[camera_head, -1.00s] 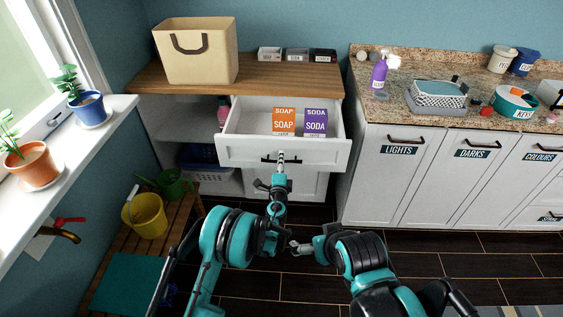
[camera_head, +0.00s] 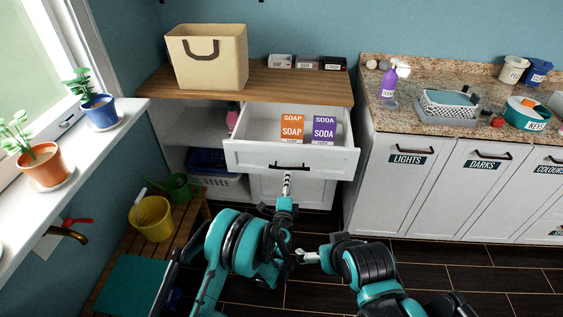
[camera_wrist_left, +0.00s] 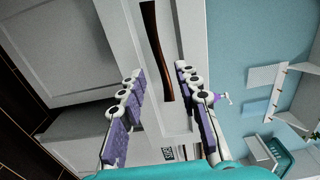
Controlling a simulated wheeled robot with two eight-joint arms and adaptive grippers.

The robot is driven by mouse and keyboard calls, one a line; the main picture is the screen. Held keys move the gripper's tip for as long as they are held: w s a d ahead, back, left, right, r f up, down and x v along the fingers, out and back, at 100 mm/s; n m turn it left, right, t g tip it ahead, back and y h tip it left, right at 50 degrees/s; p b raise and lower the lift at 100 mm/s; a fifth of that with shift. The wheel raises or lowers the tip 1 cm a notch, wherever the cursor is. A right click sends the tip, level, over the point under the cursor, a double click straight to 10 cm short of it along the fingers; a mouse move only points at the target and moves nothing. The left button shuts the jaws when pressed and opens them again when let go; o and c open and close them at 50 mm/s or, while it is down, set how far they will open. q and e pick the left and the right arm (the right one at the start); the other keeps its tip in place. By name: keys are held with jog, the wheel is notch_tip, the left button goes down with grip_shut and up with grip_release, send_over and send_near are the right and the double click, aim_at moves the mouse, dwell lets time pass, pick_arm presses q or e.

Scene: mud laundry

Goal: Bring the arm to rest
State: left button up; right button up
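My left gripper (camera_head: 287,182) is just in front of and below the dark handle (camera_head: 291,167) of the open white drawer (camera_head: 260,158). In the left wrist view the two purple-padded fingers (camera_wrist_left: 163,105) are spread apart with nothing between them. The handle (camera_wrist_left: 158,50) lies beyond the tips, apart from them. My right gripper (camera_head: 306,256) is low in the head view, near my left arm, above the dark floor; its finger opening is too small to judge.
An orange soap box (camera_head: 292,130) and a purple soda box (camera_head: 324,131) stand in the drawer. A beige bag (camera_head: 207,62) stands on the wooden top. A bench with a yellow bucket (camera_head: 152,218) is at left. Dark floor (camera_head: 430,262) at right is clear.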

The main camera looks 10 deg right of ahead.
pick_arm(q)
jog(key=w+a+r+n+g+y, duration=0.1)
jog(key=a+r+n+y, duration=0.5)
jog(key=a+r, duration=0.7)
jog(key=s+a+r+n+g+y, duration=0.1)
jog(key=s+a+r+n+g, duration=0.1)
jog(key=s+a+n, duration=0.35)
jog(key=s+a+r+n+g, duration=0.1)
jog(key=s+a+r+n, duration=0.15)
jog(key=a, duration=0.55)
jog(key=s+a+f+n+g, duration=0.1)
jog(key=s+a+n+g, duration=0.1)
jog(key=s, duration=0.7)
jog(key=s+a+f+n+g+h, duration=0.1)
jog(key=s+a+n+g, duration=0.1)
jog(key=s, duration=0.8)
jog(key=s+a+f+n+g+h, duration=0.1)
jog(key=s+a+f+n+g, duration=0.1)
jog(key=s, duration=0.7)
jog(key=shift+s+a+n, duration=0.25)
jog(key=shift+a+n, duration=0.1)
jog(key=shift+n, duration=0.25)
